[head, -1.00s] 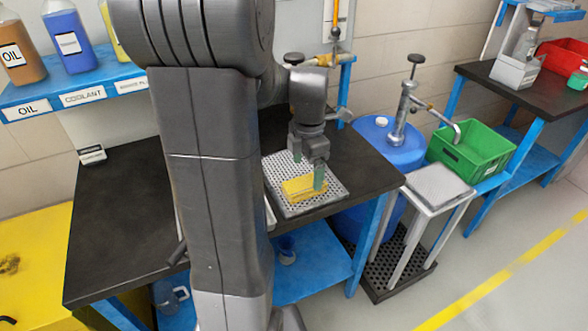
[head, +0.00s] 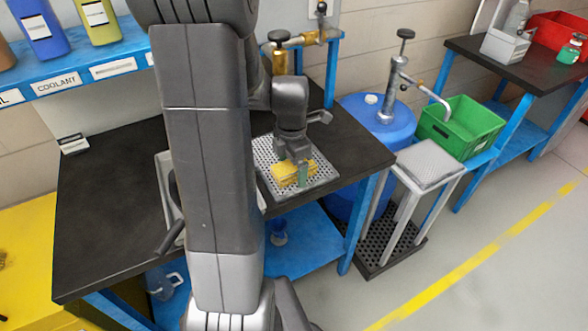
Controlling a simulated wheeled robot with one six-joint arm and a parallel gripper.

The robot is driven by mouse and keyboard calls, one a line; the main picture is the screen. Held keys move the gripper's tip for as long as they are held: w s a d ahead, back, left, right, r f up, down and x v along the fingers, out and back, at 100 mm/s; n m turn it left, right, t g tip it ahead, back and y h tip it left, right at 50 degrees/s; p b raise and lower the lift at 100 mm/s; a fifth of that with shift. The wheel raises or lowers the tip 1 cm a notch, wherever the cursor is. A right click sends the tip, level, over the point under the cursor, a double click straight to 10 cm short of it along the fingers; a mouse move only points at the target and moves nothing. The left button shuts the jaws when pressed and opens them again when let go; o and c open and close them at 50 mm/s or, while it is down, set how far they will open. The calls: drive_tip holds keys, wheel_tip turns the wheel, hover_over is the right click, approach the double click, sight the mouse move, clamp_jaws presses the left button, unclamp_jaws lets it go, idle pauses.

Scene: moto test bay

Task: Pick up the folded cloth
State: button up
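The folded cloth (head: 283,178) is a yellow, block-like bundle lying on a perforated metal tray (head: 323,180) on the black workbench. My gripper (head: 293,166) points down over the cloth. Its near green-tipped finger stands in front of the cloth's near side, toward its right part. The far finger is mostly hidden behind the cloth and gripper body. The fingers look spread apart across the cloth. The cloth seems to rest on the tray; contact with the fingers cannot be made out.
A shelf with bottles (head: 98,18) stands at the back left. A blue drum (head: 362,130) with a pump, a small perforated stand (head: 430,163) and a green crate (head: 462,125) are to the right.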

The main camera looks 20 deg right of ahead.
sight(292, 167)
drive_tip(key=c, duration=1)
drive_tip(key=shift+r, duration=0.1)
drive_tip(key=shift+r, duration=0.6)
wheel_tip(292, 167, up, 2)
drive_tip(key=shift+w+r, duration=0.1)
drive_tip(key=shift+r, duration=0.05)
drive_tip(key=s+a+b, duration=0.1)
drive_tip(key=s+a, duration=0.5)
drive_tip(key=s+a+b, duration=0.1)
drive_tip(key=s+a, duration=0.5)
drive_tip(key=s, duration=0.1)
drive_tip(key=shift+s+a, duration=0.15)
drive_tip(key=shift+s, duration=0.05)
